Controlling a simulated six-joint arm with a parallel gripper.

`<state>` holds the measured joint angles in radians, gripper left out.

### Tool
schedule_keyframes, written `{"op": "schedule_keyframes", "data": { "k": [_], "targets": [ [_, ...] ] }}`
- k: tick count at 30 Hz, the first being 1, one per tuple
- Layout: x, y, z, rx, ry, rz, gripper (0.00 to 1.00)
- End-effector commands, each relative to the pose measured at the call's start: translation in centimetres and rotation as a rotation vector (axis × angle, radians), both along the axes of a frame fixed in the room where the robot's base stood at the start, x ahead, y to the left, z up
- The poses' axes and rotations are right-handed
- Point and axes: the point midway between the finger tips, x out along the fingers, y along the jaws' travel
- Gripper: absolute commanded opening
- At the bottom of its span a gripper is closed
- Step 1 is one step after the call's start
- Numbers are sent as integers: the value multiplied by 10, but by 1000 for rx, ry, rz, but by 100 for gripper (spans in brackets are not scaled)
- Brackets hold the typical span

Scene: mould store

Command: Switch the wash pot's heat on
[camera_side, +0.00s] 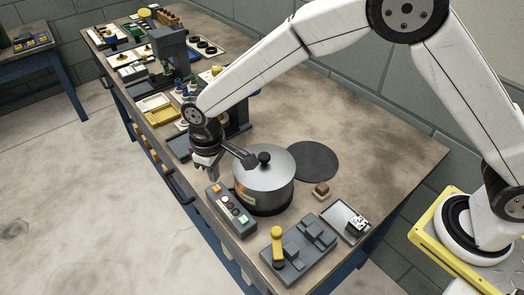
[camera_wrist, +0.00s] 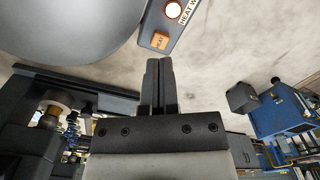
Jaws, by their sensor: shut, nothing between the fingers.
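The wash pot (camera_side: 262,190) is a grey metal pot with a lid and dark knob, upright on the bench. It fills the upper left of the wrist view (camera_wrist: 65,25). In front of it is a grey control box (camera_side: 243,222) with several buttons or lamps. In the wrist view the box shows an orange "HEAT" button (camera_wrist: 160,40) and a bright, pale round lamp (camera_wrist: 173,10) with a reddish rim, beside a partly cut-off "HEAT W…" label. My gripper (camera_side: 208,174) is shut and empty, near the box's far end. Its fingertips (camera_wrist: 159,61) appear just below the button; contact cannot be told.
A black round mat (camera_side: 314,161) lies behind the pot. A grey fixture with a yellow-handled lever (camera_side: 277,245), a small brown block (camera_side: 321,190) and a pale tray (camera_side: 345,220) are near the right end. Trays and bottles crowd the bench's far left.

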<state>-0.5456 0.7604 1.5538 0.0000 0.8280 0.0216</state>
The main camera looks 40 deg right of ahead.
Motion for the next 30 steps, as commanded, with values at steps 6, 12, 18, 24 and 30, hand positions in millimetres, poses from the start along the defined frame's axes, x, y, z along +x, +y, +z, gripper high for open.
{"op": "schedule_keyframes", "data": {
  "k": [6,12,18,24,30],
  "targets": [
    [0,0,13,1,-2,0,0],
    [0,0,24,1,-2,0,0],
    [0,0,35,1,-2,0,0],
    [0,0,47,1,-2,0,0],
    [0,0,58,1,-2,0,0]
  ]
}}
